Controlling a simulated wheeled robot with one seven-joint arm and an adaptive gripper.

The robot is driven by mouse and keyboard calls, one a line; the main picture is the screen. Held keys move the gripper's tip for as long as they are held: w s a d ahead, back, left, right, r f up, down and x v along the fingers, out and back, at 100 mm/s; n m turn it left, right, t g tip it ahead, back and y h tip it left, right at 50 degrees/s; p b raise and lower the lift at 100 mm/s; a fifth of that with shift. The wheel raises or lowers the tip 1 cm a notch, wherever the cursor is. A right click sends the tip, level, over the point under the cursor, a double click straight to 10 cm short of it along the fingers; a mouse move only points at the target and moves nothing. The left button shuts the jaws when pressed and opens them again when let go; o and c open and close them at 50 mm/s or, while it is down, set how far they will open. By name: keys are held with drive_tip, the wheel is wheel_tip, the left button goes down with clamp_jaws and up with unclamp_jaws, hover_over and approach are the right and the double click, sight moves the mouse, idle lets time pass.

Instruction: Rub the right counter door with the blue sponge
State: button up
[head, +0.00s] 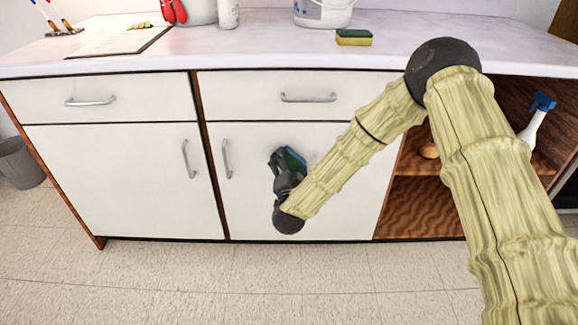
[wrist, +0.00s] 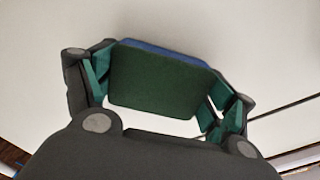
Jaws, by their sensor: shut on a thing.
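The right counter door (head: 335,200) is a white panel with a vertical metal handle near its left edge. My gripper (head: 287,160) is in front of the middle of this door, shut on the blue sponge (head: 292,157). In the wrist view my gripper (wrist: 160,95) has one finger at each end of the sponge (wrist: 155,78). The sponge's dark green side faces the camera, with a blue strip along its far edge. The white surface of the door (wrist: 240,50) lies just beyond it. I cannot tell whether the sponge touches the door.
A yellow-green sponge (head: 354,38), a white bucket (head: 322,14) and a clipboard (head: 120,40) are on the counter top. A grey bin (head: 20,163) stands at the left. The floor in front is clear.

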sight(310, 159)
drive_tip(key=shift+w, duration=0.1)
drive_tip(key=shift+w+d+r+p, duration=0.1)
drive_tip(key=shift+d+p, duration=0.3)
drive_tip(key=shift+d, duration=1.45)
drive_tip(key=shift+w+d+p, duration=0.1)
drive_tip(key=shift+d+p, duration=0.3)
drive_tip(key=shift+d, duration=1.45)
drive_tip(key=shift+s+d+p, duration=0.1)
drive_tip(key=shift+d+p, duration=0.35)
drive_tip(key=shift+d, duration=1.1)
drive_tip(key=shift+s+a, duration=0.15)
drive_tip(key=shift+a, duration=0.8)
drive_tip(key=shift+s+a, duration=0.1)
drive_tip(key=shift+a, duration=0.85)
drive_tip(key=shift+w+a+p, duration=0.15)
drive_tip(key=shift+a, duration=1.55)
drive_tip(key=shift+w+a+p, duration=0.15)
drive_tip(key=shift+a, duration=1.55)
